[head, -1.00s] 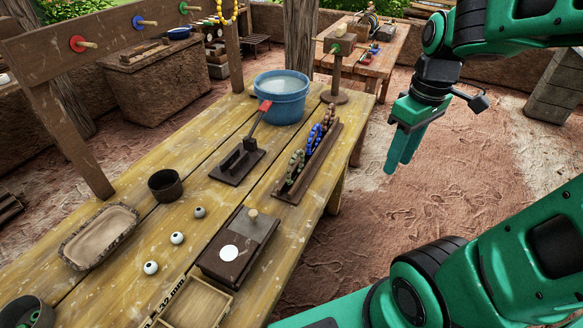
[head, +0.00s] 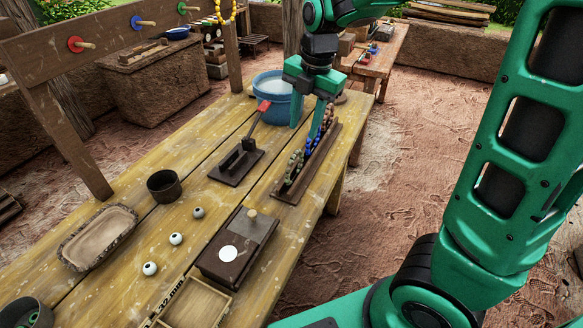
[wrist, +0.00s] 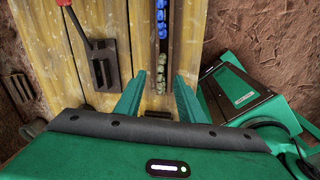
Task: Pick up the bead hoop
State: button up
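Bead hoops stand in a dark slotted rack (head: 287,196) along the table's right edge. The nearest hoop is grey-green (head: 295,166), the middle one blue (head: 313,142), and the far one brown (head: 328,117). A yellow bead hoop (head: 234,15) hangs at the top of the head view. My gripper (head: 307,118) is open and empty, pointing down over the far part of the rack and partly hiding the blue and brown hoops. In the wrist view, my gripper (wrist: 158,92) has its fingers apart, with grey-green beads (wrist: 161,75) and blue beads (wrist: 162,20) seen between and beyond them.
A blue bucket (head: 270,85) stands just behind my gripper. A dark stand with a red-tipped lever (head: 236,165) is left of the rack. A dark box (head: 237,250), a cup (head: 164,186) and several eye beads (head: 176,239) lie nearer. Floor right of the table is clear.

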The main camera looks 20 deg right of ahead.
aim_at(300, 155)
jog(key=f, duration=0.3)
jog(key=w+f, duration=0.1)
jog(key=f, duration=0.6)
jog(key=shift+w+a+f, duration=0.15)
jog(key=shift+a, duration=0.1)
grip_shut()
